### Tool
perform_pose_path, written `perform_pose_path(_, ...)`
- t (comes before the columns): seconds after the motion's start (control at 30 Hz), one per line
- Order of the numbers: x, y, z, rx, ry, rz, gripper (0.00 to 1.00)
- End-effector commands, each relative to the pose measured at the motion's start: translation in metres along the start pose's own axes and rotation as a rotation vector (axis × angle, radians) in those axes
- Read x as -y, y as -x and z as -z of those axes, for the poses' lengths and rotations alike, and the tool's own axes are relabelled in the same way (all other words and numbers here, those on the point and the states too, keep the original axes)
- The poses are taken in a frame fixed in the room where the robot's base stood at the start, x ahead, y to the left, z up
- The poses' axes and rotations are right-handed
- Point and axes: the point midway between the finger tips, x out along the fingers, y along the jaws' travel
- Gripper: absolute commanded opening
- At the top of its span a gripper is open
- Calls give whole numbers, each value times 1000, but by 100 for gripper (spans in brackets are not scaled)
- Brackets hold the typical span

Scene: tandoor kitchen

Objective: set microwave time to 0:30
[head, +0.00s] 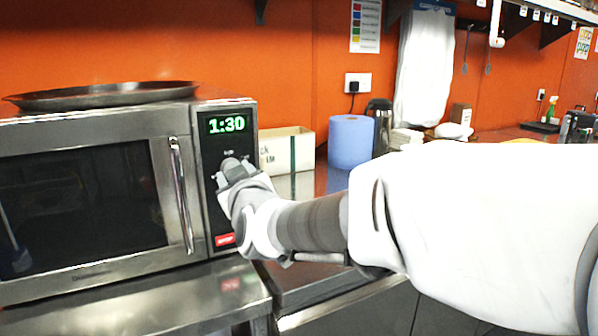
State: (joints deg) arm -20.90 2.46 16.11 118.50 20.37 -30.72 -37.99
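The steel microwave (160,195) stands at the left on a metal counter, its door shut. Its green display (227,123) reads 1:30. A red button (224,240) shows low on the black control panel. My gripper (233,166) is at the upper part of that panel, just below the display. My gripper and wrist hide the middle of the panel, including any knob or keys there. I cannot tell whether the fingers touch the panel or are open or shut.
A dark round pan (100,95) lies on top of the microwave. A cardboard box (287,150), a blue paper roll (351,141) and a dark flask (380,125) stand behind my arm. The steel counter (150,305) in front of the microwave is clear.

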Motion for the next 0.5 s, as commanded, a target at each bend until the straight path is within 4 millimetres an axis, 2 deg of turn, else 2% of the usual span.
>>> perform_pose_path(0.03, 0, 0, 5, -14, 45, -4, 0)
perform_pose_path(0.5, 1, 0, 3, -43, 488, -31, 0)
